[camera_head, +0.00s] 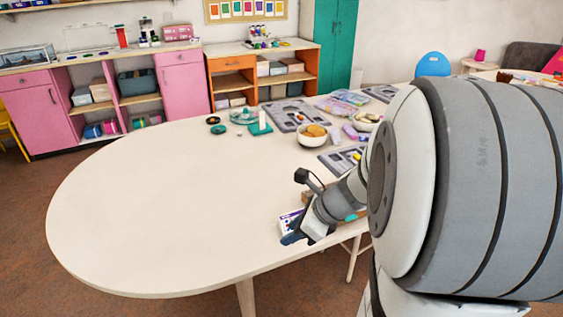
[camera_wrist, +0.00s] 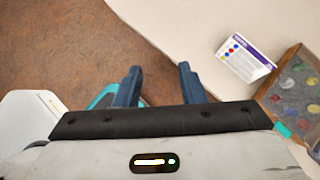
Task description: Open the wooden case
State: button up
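The wooden case (camera_wrist: 292,62) lies at the right edge of the wrist view, cut off by the frame. It has a brown wooden side and a greyish top with several coloured round shapes; the lid looks closed. In the head view only a small brown part beside my arm may be the case; my arm hides the rest. My gripper (camera_wrist: 158,78) has two blue fingers spread apart with nothing between them. In the head view my gripper (camera_head: 293,238) is at the table's front edge. In the wrist view the case is to its right, apart from it.
A white and purple printed card or box (camera_wrist: 245,60) stands or lies beside the case. The table (camera_head: 160,190) is clear on the left. A bowl (camera_head: 312,138) and grey bead boards (camera_head: 288,112) are farther back. The floor (camera_wrist: 50,45) shows past the table edge.

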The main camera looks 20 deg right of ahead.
jog(key=w+d+f+m+t+b, duration=0.25)
jog(key=d+f+m+t, duration=0.2)
jog(key=d+m, duration=0.65)
jog(key=m+t+h+b, duration=0.2)
jog(key=m+h, duration=0.3)
jog(key=m, duration=1.1)
send_near(351, 219)
jog(key=b+x, duration=0.1)
jog(key=x, duration=0.7)
grip_shut()
jog(key=shift+r, duration=0.15)
